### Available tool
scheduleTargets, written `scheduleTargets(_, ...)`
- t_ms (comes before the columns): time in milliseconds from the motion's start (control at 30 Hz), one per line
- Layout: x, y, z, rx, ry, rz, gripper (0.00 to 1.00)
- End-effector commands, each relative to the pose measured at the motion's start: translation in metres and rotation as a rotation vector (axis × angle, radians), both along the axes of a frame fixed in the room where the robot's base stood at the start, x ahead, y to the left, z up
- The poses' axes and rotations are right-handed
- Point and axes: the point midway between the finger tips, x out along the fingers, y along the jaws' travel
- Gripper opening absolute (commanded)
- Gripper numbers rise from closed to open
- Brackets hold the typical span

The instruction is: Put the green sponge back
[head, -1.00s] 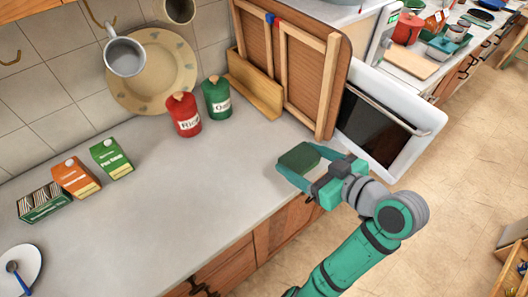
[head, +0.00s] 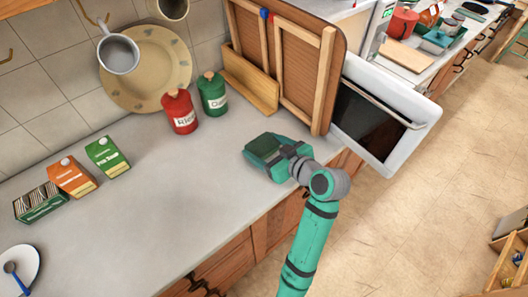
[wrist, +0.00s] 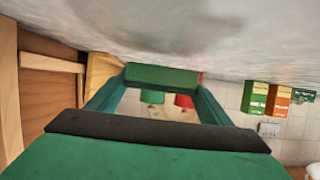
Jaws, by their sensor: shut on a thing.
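The green sponge (head: 264,146) is a dark green block held between the fingertips of my gripper (head: 267,150) over the grey counter, in front of the wooden boards. I cannot tell how far it is above the counter. In the wrist view the sponge (wrist: 162,76) spans the gap between the two teal fingers, which are shut on it. The fingers hide part of its sides in the head view.
A red canister (head: 180,112) and a green canister (head: 213,95) stand at the wall. Wooden boards (head: 301,78) lean beside a white oven (head: 378,112). Cartons (head: 107,157) stand at left. The counter's middle is clear.

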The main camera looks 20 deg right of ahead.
Motion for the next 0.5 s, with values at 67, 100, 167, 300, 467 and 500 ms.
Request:
scheduleTargets(67, -0.001, 0.000, -0.014, 0.003, 0.005, 0.000, 0.55)
scheduleTargets(100, -0.001, 0.000, -0.020, 0.003, 0.004, -0.001, 0.55)
scheduleTargets(167, -0.001, 0.000, -0.027, 0.003, 0.004, 0.000, 0.55)
scheduleTargets(300, 0.000, 0.000, -0.030, 0.001, 0.000, 0.000, 0.55)
scheduleTargets(467, 0.000, 0.000, -0.030, 0.001, 0.000, 0.001, 0.55)
scheduleTargets(500, -0.001, 0.000, -0.031, 0.001, 0.000, 0.001, 0.55)
